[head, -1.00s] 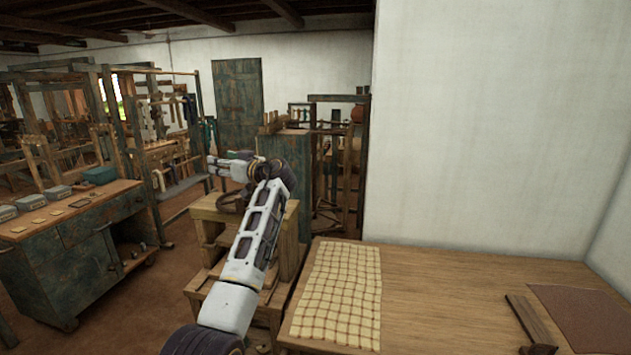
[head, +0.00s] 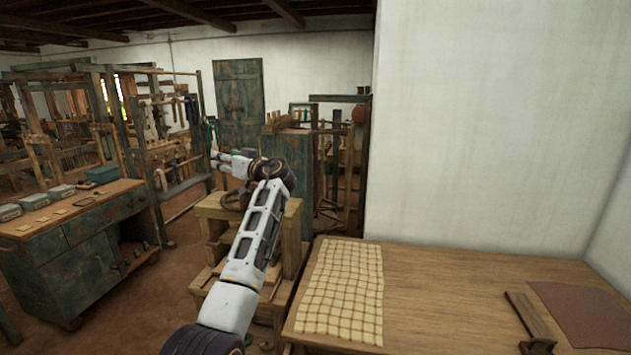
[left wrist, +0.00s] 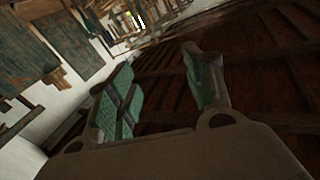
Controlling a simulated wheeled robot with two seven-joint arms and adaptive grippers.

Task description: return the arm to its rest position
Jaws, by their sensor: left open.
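My left arm (head: 256,235) reaches from the bottom of the head view up and away, over the wooden stand. My left gripper (head: 214,158) is at its far end, small in the head view, pointing left in front of the green door. In the left wrist view the left gripper (left wrist: 163,85) shows two green-padded fingers spread apart with nothing between them. The wrist view is tilted, with dark roof beams behind the fingers. My right gripper is in neither view.
A wooden stand (head: 295,222) is below the left arm. A table (head: 450,285) with a checked cloth (head: 342,290) and a brown sheet (head: 583,315) is at the right. A green workbench (head: 92,262) with small boxes stands left. Bare floor (head: 180,262) lies between.

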